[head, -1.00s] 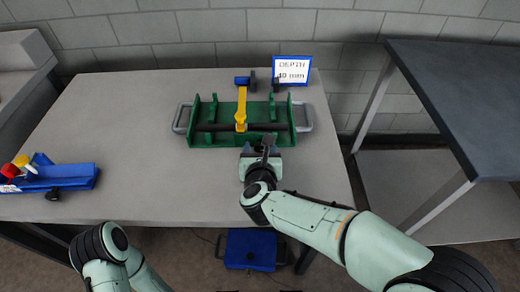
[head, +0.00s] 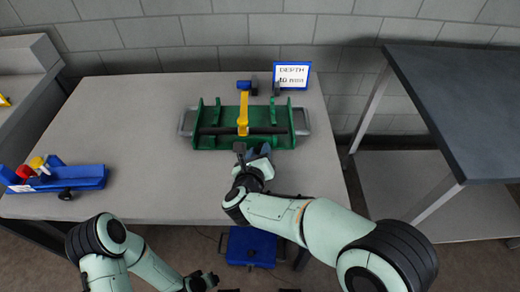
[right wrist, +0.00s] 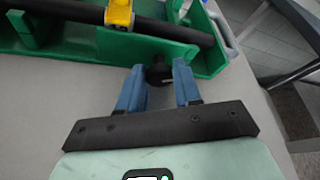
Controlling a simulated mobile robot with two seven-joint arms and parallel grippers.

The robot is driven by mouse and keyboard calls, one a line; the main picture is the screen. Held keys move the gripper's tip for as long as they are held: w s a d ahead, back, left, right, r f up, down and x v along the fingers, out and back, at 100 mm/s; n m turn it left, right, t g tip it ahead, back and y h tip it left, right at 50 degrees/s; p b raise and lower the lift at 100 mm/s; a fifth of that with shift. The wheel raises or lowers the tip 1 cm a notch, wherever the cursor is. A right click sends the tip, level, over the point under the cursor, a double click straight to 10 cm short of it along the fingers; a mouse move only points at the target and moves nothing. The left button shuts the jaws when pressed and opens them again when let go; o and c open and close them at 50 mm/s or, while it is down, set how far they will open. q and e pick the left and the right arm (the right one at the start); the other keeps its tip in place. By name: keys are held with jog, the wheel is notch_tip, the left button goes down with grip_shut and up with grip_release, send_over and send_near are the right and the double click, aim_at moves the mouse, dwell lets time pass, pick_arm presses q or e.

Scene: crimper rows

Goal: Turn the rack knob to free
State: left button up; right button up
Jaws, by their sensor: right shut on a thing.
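The green rack (head: 205,141) stands near the back of the grey table, with a dark rod along it and a yellow lever (head: 243,112) across the rod. The black rack knob (right wrist: 158,75) sticks out from the rack's front wall in the right wrist view. My right gripper (right wrist: 159,78) has its two blue fingers on either side of the knob and is shut on it. In the head view my right gripper (head: 254,152) is at the rack's front and covers the knob. My left gripper (head: 202,282) is dark and small at the bottom edge; its fingers are unclear.
A blue device (head: 75,178) with red and yellow parts and a black knob lies at the table's left. A sign (head: 292,75), apparently about depth, stands behind the rack. A dark-topped table (head: 460,90) is at the right. The table (head: 140,120) left of the rack is clear.

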jog(key=o, duration=1)
jog(key=shift+o, duration=0.2)
